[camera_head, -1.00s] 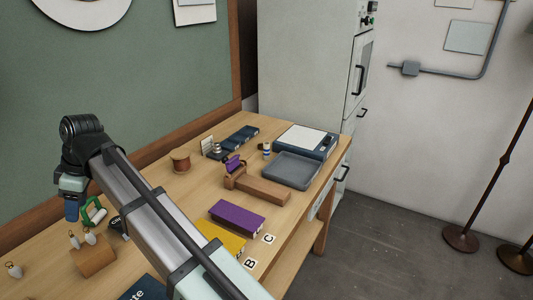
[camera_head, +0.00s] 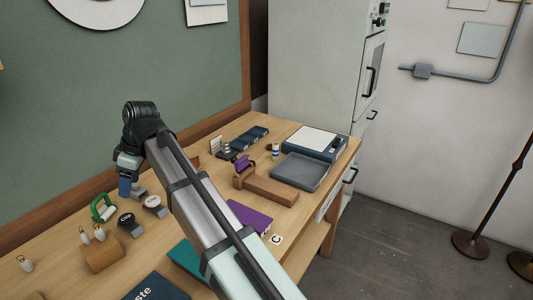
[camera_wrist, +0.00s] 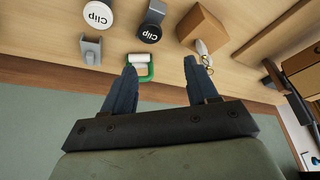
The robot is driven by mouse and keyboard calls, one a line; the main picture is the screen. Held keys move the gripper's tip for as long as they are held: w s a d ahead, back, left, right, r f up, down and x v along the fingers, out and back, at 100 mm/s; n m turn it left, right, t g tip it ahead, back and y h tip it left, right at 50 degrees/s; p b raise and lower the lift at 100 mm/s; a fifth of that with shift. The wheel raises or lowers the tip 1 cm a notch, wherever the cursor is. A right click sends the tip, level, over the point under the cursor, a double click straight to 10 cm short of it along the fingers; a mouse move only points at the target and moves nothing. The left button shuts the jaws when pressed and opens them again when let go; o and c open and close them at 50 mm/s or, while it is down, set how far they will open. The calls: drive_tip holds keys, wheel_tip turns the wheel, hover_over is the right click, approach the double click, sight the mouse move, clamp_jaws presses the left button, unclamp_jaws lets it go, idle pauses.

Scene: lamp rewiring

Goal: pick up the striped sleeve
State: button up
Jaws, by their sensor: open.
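The striped sleeve (camera_head: 276,150) is a small upright cylinder with blue, white and yellowish bands. My gripper (camera_head: 125,188) is near the wall side of the bench, well to the left of the sleeve, pointing down. In the wrist view the two blue fingers (camera_wrist: 160,68) are wide apart with nothing between them.
A green-handled roller (camera_head: 104,208), two round clips (camera_head: 152,202) and a wooden block (camera_head: 103,252) lie near my gripper. My arm hides part of the bench.

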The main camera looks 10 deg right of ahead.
drive_tip(key=w+d+f+m, duration=0.1)
drive_tip(key=w+d+m, duration=0.1)
drive_tip(key=w+d, duration=0.7)
drive_tip(key=w+d+m, duration=0.2)
drive_tip(key=w+d, duration=0.5)
drive_tip(key=d, duration=0.5)
drive_tip(key=h, duration=0.4)
hover_over(276, 160)
drive_tip(key=w+a, duration=0.1)
drive_tip(key=w, duration=0.1)
drive_tip(key=f, duration=0.2)
drive_tip(key=shift+w+d+r, duration=0.15)
drive_tip(key=shift+w+d, duration=0.05)
drive_tip(key=f+n, duration=0.1)
drive_tip(key=f, duration=0.3)
drive_tip(key=f+n, duration=0.1)
drive_tip(key=f, duration=0.4)
drive_tip(key=s+f+n, duration=0.1)
drive_tip(key=f+n, duration=0.1)
drive_tip(key=f, duration=0.3)
drive_tip(key=shift+d+g, duration=0.3)
drive_tip(key=shift+d, duration=0.05)
drive_tip(key=shift+r, duration=0.1)
drive_tip(key=shift+c, duration=0.3)
